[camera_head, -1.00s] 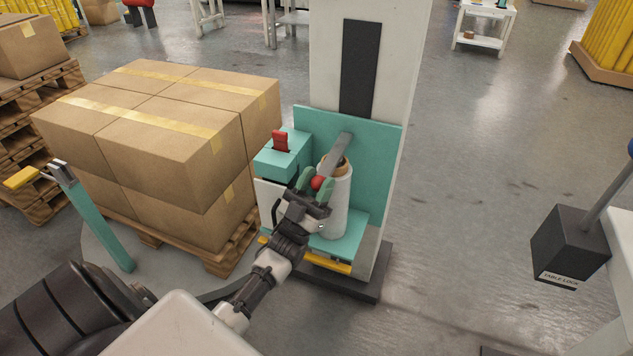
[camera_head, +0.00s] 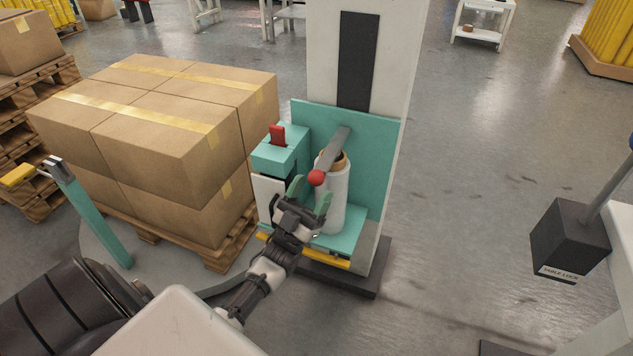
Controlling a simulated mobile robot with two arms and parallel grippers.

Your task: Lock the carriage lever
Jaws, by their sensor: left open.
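The lever (camera_head: 335,150) is a flat grey bar with a red ball knob (camera_head: 316,178) at its lower end. It slants down and to the left across the teal carriage (camera_head: 375,165) on the white mast. My left gripper (camera_head: 310,194) is open, with its green-padded fingers just below the red knob. I see no contact with the knob, though the depth between them is hard to judge. A white film roll (camera_head: 337,205) with a brown core stands upright behind the lever and partly behind my gripper. My right gripper is not in view.
Stacked cardboard boxes (camera_head: 160,130) on a wooden pallet stand left of the carriage. A red switch (camera_head: 277,135) tops the teal box beside the lever. A black box labelled TABLE LOCK (camera_head: 567,240) is at right. The floor right of the mast is free.

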